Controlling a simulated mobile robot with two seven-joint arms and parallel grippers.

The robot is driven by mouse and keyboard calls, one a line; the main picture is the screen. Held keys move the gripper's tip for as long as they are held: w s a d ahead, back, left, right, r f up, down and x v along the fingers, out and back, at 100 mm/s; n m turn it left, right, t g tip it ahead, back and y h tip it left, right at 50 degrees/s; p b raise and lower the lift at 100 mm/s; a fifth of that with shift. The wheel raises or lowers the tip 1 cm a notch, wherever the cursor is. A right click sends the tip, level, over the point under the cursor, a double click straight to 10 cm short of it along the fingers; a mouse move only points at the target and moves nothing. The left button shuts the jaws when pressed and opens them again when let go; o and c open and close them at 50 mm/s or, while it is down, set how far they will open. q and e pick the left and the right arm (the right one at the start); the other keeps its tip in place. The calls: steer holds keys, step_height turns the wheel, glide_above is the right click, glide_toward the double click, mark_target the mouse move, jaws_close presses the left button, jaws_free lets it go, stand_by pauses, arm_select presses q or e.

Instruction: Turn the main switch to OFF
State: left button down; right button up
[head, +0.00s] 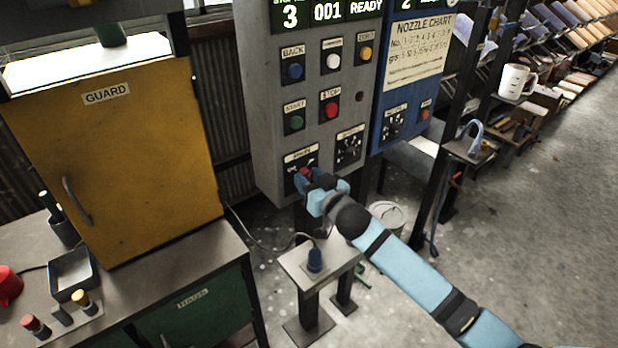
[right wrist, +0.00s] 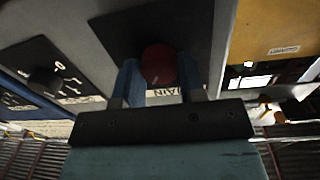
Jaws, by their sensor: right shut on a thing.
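The main switch has a red knob (right wrist: 159,64) on a dark plate in the right wrist view, with a label below it reading in part "MAIN". In the head view the red knob (head: 306,174) shows at the lower left of the grey control panel (head: 264,80), partly hidden by my gripper. My right gripper (right wrist: 158,80) has its two blue fingers on either side of the knob and is shut on it. It also shows in the head view (head: 312,180). The knob's exact pointer position is hidden. My left gripper is not in view.
Buttons, including a red one (head: 330,110), and a black selector (head: 349,146) sit close to the knob. A blue panel (head: 408,90) stands to the right. A yellow guard door (head: 120,165) is at left. A small stand (head: 322,262) with a blue plug is below my arm.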

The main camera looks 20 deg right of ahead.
steer(key=n+p, duration=0.1)
steer(key=n, duration=0.2)
steer(key=shift+n, duration=0.3)
steer(key=n+y+p, duration=0.1)
steer(key=n+p, duration=0.1)
steer(key=n, duration=1.1)
steer(key=shift+f, duration=0.15)
steer(key=shift+n, duration=0.3)
steer(key=o, duration=0.9)
steer(key=shift+o, duration=0.2)
steer(key=shift+s, duration=0.1)
